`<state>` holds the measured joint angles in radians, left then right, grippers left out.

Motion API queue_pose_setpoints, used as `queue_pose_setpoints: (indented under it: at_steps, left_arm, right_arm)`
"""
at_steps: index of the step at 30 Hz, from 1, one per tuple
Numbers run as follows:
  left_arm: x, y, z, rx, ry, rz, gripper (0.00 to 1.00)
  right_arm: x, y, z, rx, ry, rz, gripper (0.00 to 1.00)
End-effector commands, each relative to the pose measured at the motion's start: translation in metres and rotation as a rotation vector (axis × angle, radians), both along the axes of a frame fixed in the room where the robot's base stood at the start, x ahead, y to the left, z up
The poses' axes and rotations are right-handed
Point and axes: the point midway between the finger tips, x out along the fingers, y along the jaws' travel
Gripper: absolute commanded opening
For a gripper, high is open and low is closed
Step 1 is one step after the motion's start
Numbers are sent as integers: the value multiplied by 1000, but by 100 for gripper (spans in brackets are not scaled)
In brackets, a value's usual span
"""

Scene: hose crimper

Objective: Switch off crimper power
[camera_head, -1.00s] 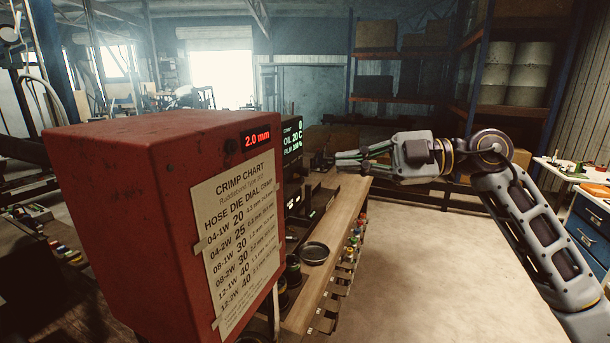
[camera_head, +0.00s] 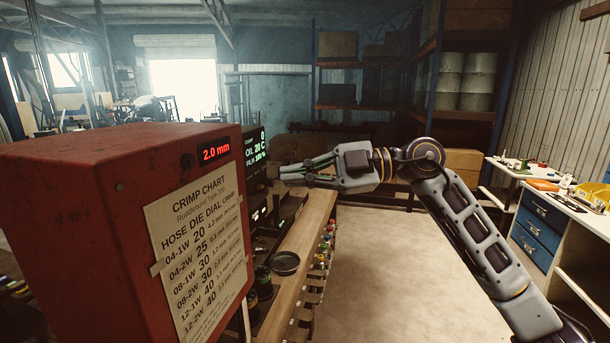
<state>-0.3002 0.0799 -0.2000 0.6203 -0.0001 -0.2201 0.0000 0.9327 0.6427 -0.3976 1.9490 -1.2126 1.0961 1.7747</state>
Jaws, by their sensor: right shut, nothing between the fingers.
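A large red crimper cabinet (camera_head: 80,200) fills the left of the view. Its side carries a paper crimp chart (camera_head: 200,250) and a red display reading 2.0 mm (camera_head: 216,150). Behind it a dark panel screen (camera_head: 255,148) shows green and white text, including an oil reading of 20 C. I cannot make out a power switch. My right gripper (camera_head: 290,174) points left toward the panel area, above the bench, with its fingers together and nothing held. Whether it touches anything is unclear. My left gripper is not in view.
A wooden bench (camera_head: 305,230) runs beside the crimper, with a round dark dish (camera_head: 285,263) on it and several small coloured items along its edge. A white-topped workbench with blue drawers (camera_head: 540,225) stands at right. The floor (camera_head: 390,270) between is clear.

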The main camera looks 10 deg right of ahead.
Motion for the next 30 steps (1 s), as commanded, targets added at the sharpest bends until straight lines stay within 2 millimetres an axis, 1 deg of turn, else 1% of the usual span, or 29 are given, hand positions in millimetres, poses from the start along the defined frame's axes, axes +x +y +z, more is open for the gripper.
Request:
queue_pose_setpoints:
  at_steps: [3, 19, 21, 30]
  left_arm:
    - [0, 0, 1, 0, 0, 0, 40]
    - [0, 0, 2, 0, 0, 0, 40]
    - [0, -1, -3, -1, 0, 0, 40]
    - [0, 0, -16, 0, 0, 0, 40]
  right_arm:
    - [1, 14, -1, 1, -1, 2, 0]
    - [8, 73, -9, 0, 0, 1, 0]
    - [13, 67, -14, 0, 1, -2, 0]
    - [29, 56, -27, 0, 1, -2, 0]
